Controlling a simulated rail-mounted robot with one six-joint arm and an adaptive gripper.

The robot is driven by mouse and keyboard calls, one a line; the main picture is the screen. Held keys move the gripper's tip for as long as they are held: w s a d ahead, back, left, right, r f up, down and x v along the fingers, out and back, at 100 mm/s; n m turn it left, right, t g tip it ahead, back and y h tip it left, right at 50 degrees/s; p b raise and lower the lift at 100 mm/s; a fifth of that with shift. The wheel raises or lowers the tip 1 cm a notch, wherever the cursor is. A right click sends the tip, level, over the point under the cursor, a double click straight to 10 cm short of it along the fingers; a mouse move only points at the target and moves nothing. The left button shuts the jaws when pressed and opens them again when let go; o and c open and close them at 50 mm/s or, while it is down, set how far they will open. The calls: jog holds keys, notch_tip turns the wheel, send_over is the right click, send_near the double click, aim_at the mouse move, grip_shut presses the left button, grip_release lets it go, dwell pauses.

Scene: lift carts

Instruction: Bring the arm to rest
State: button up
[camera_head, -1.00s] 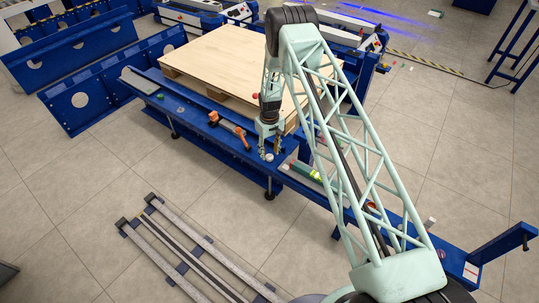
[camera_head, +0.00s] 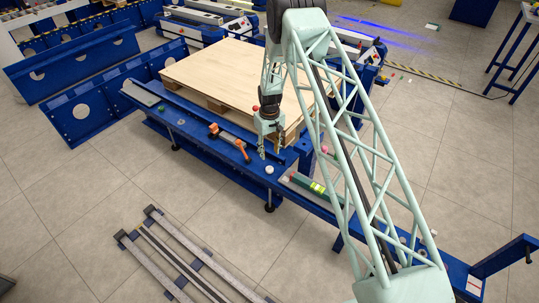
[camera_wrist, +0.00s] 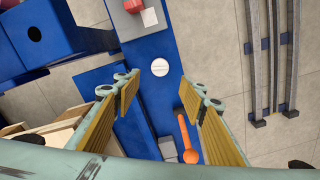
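My gripper (camera_head: 270,151) hangs over the blue bench (camera_head: 200,139), beside the near edge of the wooden pallet. Its fingers are spread and nothing is between them. In the wrist view my gripper (camera_wrist: 165,94) is also open, with its padded fingers well apart. A small white round piece (camera_head: 269,169) sits on the blue bench just below the fingertips in the head view. In the wrist view the white round piece (camera_wrist: 160,67) lies beyond the fingertips, apart from them.
The wooden pallet (camera_head: 235,72) lies behind the bench. An orange-handled tool (camera_head: 240,147) lies left of my gripper, and a green-yellow item (camera_head: 317,187) lies right. Grey rails (camera_head: 175,250) lie on the floor in front. Open floor (camera_head: 450,130) is at the right.

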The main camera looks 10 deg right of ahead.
jog(key=shift+r, duration=0.15)
dwell(0.5)
jog(key=s+r+t, duration=0.1)
jog(key=s+r, duration=0.1)
jog(key=r, duration=1.2)
jog(key=s+r, duration=0.3)
jog(key=r, duration=1.2)
jog(key=s+r+m+t, duration=0.1)
jog(key=s+r, duration=0.6)
jog(key=r, duration=0.4)
jog(key=s+r+m, duration=0.1)
jog(key=s+r, duration=0.6)
jog(key=r, duration=0.4)
jog(key=s+r+t, duration=0.1)
jog(key=s+r, duration=0.6)
jog(key=s, duration=0.5)
jog(key=s+r, duration=0.7)
jog(key=s, duration=0.4)
jog(key=s+m+t, duration=0.1)
jog(key=s, duration=2.1)
jog(key=shift+s+a+r, duration=0.15)
jog(key=shift+s+r, duration=0.05)
